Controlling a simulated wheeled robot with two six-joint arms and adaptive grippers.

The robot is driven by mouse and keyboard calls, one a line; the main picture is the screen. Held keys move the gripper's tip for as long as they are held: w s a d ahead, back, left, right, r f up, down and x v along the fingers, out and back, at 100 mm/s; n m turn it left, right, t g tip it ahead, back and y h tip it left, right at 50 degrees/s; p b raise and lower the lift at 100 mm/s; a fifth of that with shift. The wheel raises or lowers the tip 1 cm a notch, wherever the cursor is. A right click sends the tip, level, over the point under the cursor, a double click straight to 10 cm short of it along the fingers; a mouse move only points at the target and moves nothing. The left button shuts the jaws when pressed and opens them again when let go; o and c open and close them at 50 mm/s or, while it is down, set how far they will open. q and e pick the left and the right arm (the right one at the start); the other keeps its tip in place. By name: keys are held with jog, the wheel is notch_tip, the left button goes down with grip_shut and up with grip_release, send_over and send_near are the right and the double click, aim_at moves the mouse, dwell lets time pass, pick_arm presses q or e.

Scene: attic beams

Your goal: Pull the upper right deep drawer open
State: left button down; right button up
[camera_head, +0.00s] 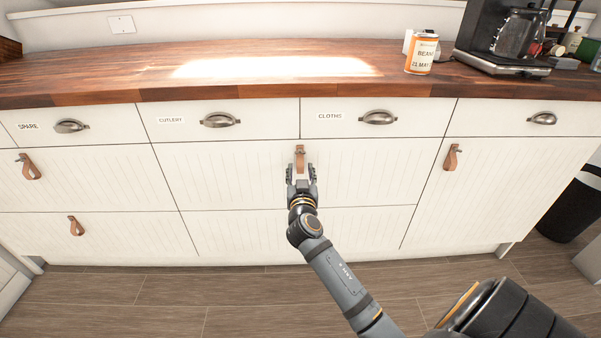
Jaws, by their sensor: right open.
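The upper right deep drawer (365,170) is a wide white grooved front below the small drawers, and it is closed flush. Its brown leather loop handle (300,152) hangs at the top middle of the front. My right gripper (301,172) is open at the handle, with a fingertip on either side of the strap's lower part. The gripper hides the lower end of the strap, and I cannot tell whether the fingers touch it. My left gripper is not in view.
A wooden counter (270,67) runs above, holding a can (422,53) and a coffee machine (505,40). Small drawers with metal cup handles sit above the deep drawer. A cabinet door (500,195) is to the right. The wood floor (170,290) in front is clear; a black bin (575,205) stands far right.

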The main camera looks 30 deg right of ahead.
grip_shut()
dwell(0.5)
